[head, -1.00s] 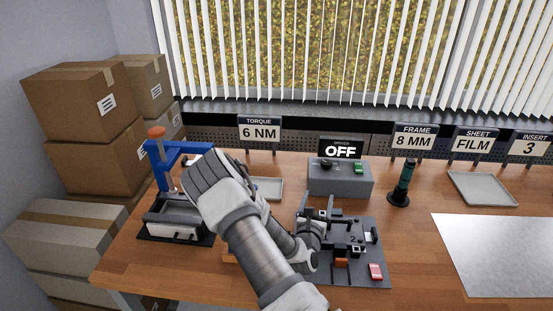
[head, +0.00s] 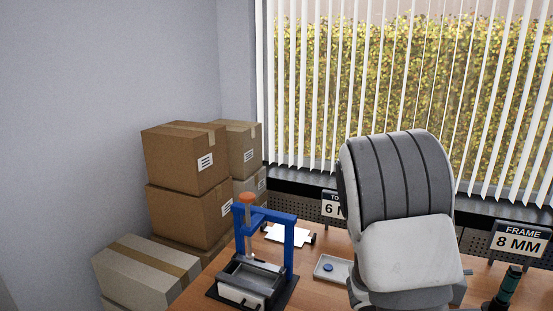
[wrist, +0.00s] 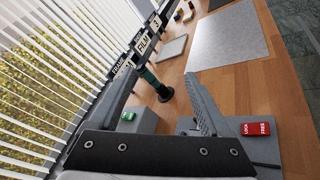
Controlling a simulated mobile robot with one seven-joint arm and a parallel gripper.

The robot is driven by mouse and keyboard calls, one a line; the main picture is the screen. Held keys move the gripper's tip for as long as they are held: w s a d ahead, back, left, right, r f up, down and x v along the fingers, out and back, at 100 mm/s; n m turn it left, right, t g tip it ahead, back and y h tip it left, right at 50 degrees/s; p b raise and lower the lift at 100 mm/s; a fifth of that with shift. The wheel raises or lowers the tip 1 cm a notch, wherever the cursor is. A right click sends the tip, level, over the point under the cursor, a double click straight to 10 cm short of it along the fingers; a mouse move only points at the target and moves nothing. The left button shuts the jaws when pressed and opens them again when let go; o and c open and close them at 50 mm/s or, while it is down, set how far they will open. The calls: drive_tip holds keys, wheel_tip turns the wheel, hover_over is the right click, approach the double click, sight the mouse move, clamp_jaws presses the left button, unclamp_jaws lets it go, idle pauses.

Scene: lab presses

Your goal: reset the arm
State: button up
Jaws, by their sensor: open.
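My arm (head: 400,205) is raised and bent in the head view, its grey and white link filling the right of the middle. My gripper (wrist: 162,80) shows in the wrist view with its two fingers spread apart and nothing between them. Beyond the fingers stands a dark green driver (wrist: 153,84) upright in its black stand. The head view does not show my gripper.
A blue press (head: 266,240) stands on the bench's left, with a small tray (head: 333,268) beside it. Cardboard boxes (head: 185,160) are stacked behind it.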

drive_tip(key=s+a+r+m+g+y, duration=0.2)
drive_tip(key=s+a+r+m+y, duration=0.1)
drive_tip(key=s+a+m+y, duration=0.55)
drive_tip(key=s+a+r+m+t+y, duration=0.1)
drive_tip(key=s+a+r+t+y, duration=0.1)
drive_tip(key=a, duration=0.7)
drive_tip(key=s+a+r+m+t+y, duration=0.1)
drive_tip(key=s+a+r+t+y, duration=0.2)
drive_tip(key=a, duration=0.5)
drive_tip(key=r+t+y, duration=0.1)
drive_tip(key=t+y, duration=0.1)
drive_tip(key=shift+a+r+y, duration=0.35)
drive_tip(key=shift+a+r, duration=0.05)
